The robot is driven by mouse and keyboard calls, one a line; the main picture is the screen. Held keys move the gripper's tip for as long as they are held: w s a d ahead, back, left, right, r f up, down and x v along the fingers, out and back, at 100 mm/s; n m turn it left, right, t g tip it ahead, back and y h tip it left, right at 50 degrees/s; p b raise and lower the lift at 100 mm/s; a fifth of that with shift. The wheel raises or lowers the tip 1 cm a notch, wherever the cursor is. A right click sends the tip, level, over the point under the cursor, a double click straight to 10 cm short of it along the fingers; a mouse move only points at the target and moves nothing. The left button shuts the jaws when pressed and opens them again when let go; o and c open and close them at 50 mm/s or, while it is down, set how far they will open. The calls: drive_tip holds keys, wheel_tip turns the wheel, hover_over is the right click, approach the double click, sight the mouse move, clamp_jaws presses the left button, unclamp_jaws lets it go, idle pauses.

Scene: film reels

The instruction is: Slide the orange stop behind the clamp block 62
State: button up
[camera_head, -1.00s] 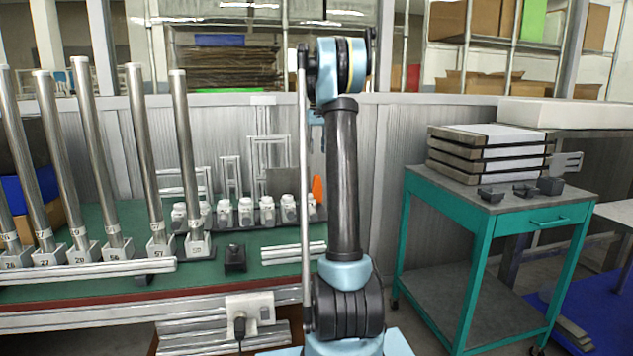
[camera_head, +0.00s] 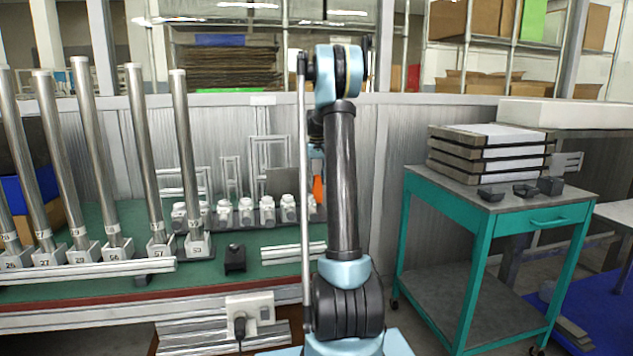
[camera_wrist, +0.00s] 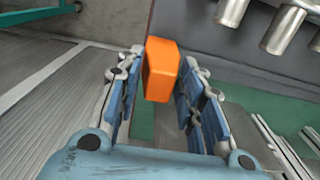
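The orange stop (camera_head: 318,189) stands at the right end of the row of small white blocks, partly hidden by my arm. In the wrist view the orange stop (camera_wrist: 161,70) lies between the fingertips of my gripper (camera_wrist: 164,62). The left fingertip is very close to it, and a narrow gap seems to show at the right. I cannot tell whether either pad touches. I cannot read 62 on any block.
Several small white blocks (camera_head: 246,212) stand along the green bench (camera_head: 190,277). A small black block (camera_head: 235,260) and pale rails (camera_head: 292,252) lie in front. A teal cart (camera_head: 480,230) with stacked trays stands at right. Metal cylinders (camera_wrist: 283,30) lie close by in the wrist view.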

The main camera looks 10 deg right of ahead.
drive_tip(key=shift+c, duration=0.6)
clamp_jaws()
drive_tip(key=a, duration=0.6)
drive_tip(key=shift+a, duration=0.4)
drive_tip(key=shift+o, duration=0.6)
unclamp_jaws()
